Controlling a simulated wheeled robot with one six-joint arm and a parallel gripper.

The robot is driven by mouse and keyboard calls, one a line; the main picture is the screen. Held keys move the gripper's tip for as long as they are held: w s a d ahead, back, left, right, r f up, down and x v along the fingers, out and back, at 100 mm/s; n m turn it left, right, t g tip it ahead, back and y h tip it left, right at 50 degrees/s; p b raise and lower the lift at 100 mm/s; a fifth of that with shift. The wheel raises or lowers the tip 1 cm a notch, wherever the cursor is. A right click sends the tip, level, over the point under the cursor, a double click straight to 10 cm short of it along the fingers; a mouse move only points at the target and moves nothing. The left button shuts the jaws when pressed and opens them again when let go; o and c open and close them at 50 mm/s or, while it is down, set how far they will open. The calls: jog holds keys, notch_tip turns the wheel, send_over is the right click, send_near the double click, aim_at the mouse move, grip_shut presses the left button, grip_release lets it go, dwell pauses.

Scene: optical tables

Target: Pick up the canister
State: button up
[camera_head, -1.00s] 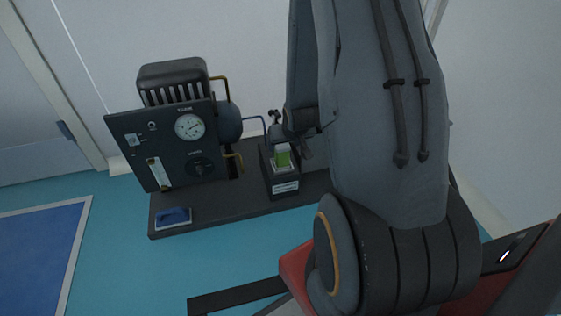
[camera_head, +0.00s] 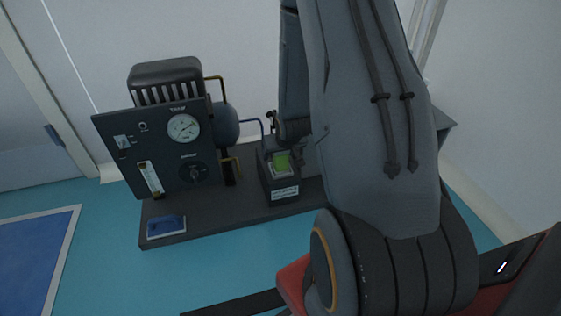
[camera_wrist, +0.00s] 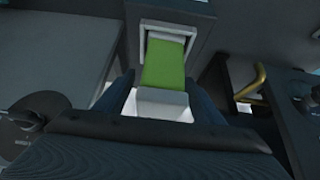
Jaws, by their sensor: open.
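The canister (camera_head: 283,161) is a small block with a green face and a pale end. It sits in the top of a dark box-shaped holder (camera_head: 283,188) with a white label. In the wrist view the canister (camera_wrist: 164,66) is in the middle, green with a white near end, in a pale-rimmed slot. My gripper (camera_wrist: 160,88) is open, with a dark finger on either side of the canister. I cannot tell whether the fingers touch it. In the head view my gripper is mostly hidden behind my arm, close to the holder.
A dark panel with a round gauge (camera_head: 184,128) and a knob stands left of the holder. A blue tank (camera_head: 225,125) and brass pipes (camera_head: 214,90) are between them. All stand on a dark base (camera_head: 215,212), with a blue item (camera_head: 165,226) at its front left.

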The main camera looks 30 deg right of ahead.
jog(key=c, duration=1.3)
jog(key=shift+r, duration=0.1)
